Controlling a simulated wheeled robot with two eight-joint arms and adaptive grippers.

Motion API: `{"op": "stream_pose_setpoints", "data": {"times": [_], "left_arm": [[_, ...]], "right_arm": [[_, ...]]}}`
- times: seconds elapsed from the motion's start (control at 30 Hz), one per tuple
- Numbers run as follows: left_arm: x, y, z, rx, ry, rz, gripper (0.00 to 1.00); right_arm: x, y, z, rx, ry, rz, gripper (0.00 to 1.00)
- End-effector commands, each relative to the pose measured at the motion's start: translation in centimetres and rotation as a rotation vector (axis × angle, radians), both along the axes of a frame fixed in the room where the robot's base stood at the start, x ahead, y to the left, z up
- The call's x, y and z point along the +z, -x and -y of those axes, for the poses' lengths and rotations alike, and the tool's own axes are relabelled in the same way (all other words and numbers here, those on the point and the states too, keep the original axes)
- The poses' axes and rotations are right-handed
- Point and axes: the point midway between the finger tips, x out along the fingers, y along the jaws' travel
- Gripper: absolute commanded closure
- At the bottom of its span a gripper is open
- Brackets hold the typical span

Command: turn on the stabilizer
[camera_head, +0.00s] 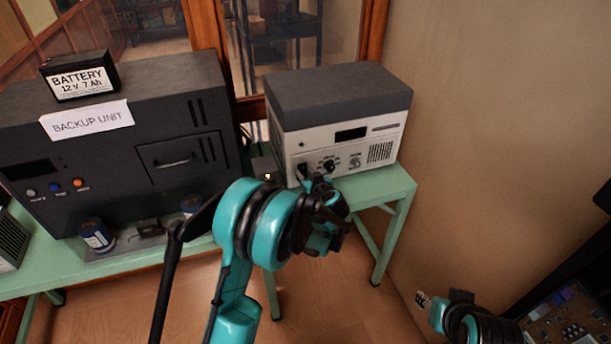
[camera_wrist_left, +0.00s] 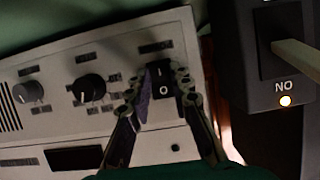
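The stabilizer (camera_head: 340,120) is a light-fronted box with a dark grey top, standing on the right end of the green table. Its front has knobs, a dark display and vents. In the left wrist view its front appears upside down, with a black I/O rocker switch (camera_wrist_left: 161,88). My left gripper (camera_wrist_left: 160,82) is open, its two fingers on either side of that switch; contact cannot be told. In the head view the left gripper (camera_head: 322,190) is at the lower left of the stabilizer's front.
A small black switch box (camera_wrist_left: 285,75) with a lit orange lamp is close beside the stabilizer. The black backup unit (camera_head: 120,140) with a battery (camera_head: 80,78) on top stands left on the green table (camera_head: 385,190). A wall (camera_head: 500,130) bounds the right side.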

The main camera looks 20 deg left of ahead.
Motion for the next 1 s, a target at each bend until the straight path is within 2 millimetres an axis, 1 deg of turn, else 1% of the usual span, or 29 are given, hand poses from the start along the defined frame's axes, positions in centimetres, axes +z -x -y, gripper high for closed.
{"op": "stream_pose_setpoints", "data": {"times": [0.07, 0.17, 0.3, 0.4, 0.6, 0.93, 0.97, 1.0], "left_arm": [[0.0, 0.0, 0.0, 0.0, -0.001, 0.002, 1.0], [-0.4, 0.0, 0.0, 0.0, -0.018, 0.023, 1.0], [-1.2, 0.0, 0.0, 0.0, -0.075, 0.105, 1.0], [-1.4, -0.1, -0.1, 0.0, -0.122, 0.176, 1.0], [-1.0, -0.1, -0.1, 0.001, -0.178, 0.263, 1.0], [-1.0, -0.1, -0.1, 0.0, -0.184, 0.274, 1.0], [-1.0, -0.1, -0.1, 0.0, -0.185, 0.273, 0.74], [-1.0, -0.1, -0.1, 0.0, -0.185, 0.273, 0.64]], "right_arm": [[-0.1, 0.0, 0.0, 0.0, 0.0, 0.0, 0.59], [-0.9, 0.0, 0.0, 0.0, 0.0, 0.0, 0.59], [-3.2, 0.0, 0.0, 0.0, 0.0, 0.0, 0.59], [-4.4, 0.0, 0.0, 0.0, 0.0, 0.0, 0.59], [-4.0, 0.0, 0.0, 0.0, 0.0, 0.0, 0.59], [-4.0, 0.0, 0.0, 0.0, 0.0, 0.0, 0.59], [-4.0, 0.0, 0.0, 0.0, 0.0, 0.0, 0.59], [-4.0, 0.0, 0.0, 0.0, 0.0, 0.0, 0.59]]}}
